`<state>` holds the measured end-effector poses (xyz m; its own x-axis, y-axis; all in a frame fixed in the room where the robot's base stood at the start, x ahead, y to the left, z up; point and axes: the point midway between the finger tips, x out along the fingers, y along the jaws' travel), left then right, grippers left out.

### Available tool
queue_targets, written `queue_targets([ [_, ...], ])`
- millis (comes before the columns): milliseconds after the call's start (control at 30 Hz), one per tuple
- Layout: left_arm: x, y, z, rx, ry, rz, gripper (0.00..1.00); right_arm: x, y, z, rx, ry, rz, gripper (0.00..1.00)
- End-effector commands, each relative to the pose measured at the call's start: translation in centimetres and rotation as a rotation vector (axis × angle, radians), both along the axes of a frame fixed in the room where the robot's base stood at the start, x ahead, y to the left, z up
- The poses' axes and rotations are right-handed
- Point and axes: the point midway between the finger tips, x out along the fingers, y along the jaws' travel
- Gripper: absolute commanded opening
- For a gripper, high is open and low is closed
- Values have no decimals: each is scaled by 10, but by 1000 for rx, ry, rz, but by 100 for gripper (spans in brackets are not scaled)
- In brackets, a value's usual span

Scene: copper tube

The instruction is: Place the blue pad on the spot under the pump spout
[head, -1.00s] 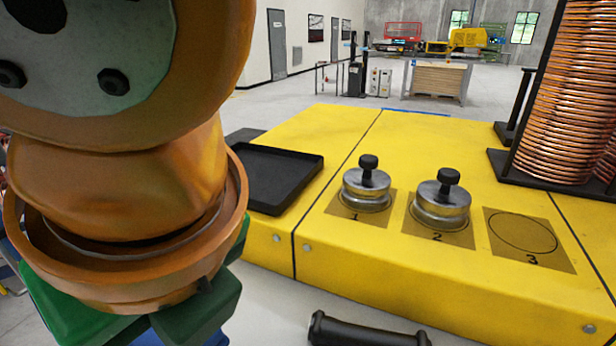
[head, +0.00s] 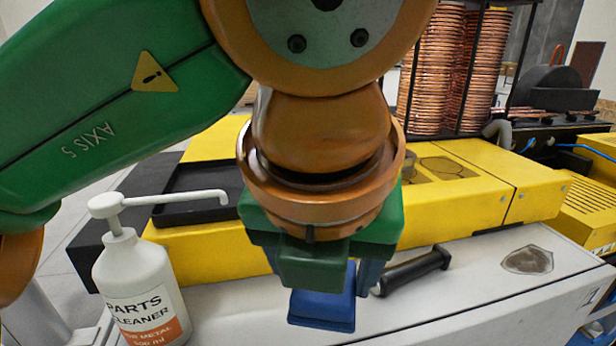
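The blue pad (head: 322,309) hangs below my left gripper (head: 345,280) in the middle of the head view, above the pale bench. The blue fingers look closed on it, though the green gripper body hides most of the grip. The white pump bottle (head: 135,285), labelled parts cleaner, stands at the lower left. Its spout (head: 192,198) points right, towards my gripper. The pad is right of the spout tip and nearer the camera. No marked spot shows under the spout. My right gripper is not in view.
A black tray (head: 185,212) lies on the yellow bench (head: 215,245) behind the spout. A black cylindrical handle (head: 412,270) lies right of the pad. A grey patch (head: 527,260) is on the pale bench at right. Copper coils (head: 430,75) stand behind.

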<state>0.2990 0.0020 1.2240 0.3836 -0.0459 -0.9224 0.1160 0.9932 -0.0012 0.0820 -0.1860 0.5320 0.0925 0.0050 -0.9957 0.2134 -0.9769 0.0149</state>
Motion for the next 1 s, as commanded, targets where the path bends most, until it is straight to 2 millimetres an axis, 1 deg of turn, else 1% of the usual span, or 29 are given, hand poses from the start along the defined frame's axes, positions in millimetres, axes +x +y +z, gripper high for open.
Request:
queue_targets([
  [33, 7, 16, -9, -4, 3, 5, 15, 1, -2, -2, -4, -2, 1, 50],
  [167, 25, 57, -26, -3, 4, 7, 15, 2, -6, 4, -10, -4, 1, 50],
  [200, 30, 66, -37, -1, 4, 6, 15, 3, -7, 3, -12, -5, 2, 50],
  [333, 39, 87, -66, 0, 5, 5, 15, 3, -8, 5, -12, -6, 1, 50],
  [500, 47, 102, -87, 1, 3, 4, 15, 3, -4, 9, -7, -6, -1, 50],
  [600, 47, 102, -108, 2, 4, 3, 15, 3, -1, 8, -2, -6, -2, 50],
  [667, 47, 102, -115, -1, 2, 4, 15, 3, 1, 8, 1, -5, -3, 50],
  [733, 47, 102, -118, -1, 2, 4, 15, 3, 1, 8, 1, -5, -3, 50],
  [900, 47, 101, -118, -2, 1, 5, 15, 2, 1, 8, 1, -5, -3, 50],
  [1000, 47, 101, -121, -2, 1, 5, 15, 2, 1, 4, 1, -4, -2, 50],
])
